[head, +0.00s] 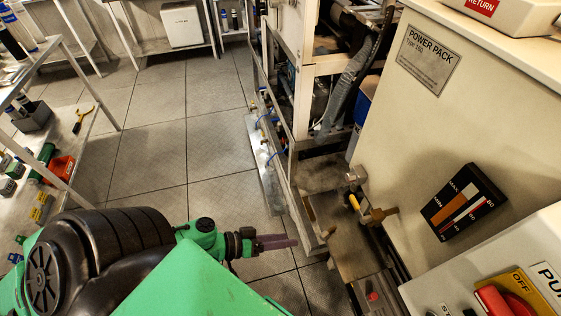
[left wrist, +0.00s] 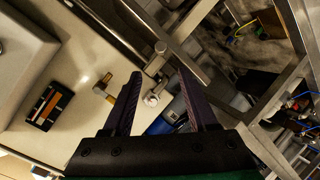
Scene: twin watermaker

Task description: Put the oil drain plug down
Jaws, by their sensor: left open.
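My left gripper (head: 275,243) is open in the head view, its dark purple fingers seen edge-on over the floor. In the left wrist view its fingers (left wrist: 162,90) are spread, with nothing held between them. A small round silver fitting (left wrist: 152,98) shows between the fingers, beyond them; it may be the oil drain plug, but I cannot be sure. A silver piece (head: 355,175) stands by the power pack in the head view. A brass tap (head: 377,214) with a yellow part is beside it, also in the left wrist view (left wrist: 104,90). My right gripper is not in view.
The cream power pack (head: 420,120) with its black gauge (head: 465,202) stands at right. A metal frame (head: 300,150) with hoses rises in the middle. A bench (head: 90,140) with tools is at left. The tiled floor between is clear.

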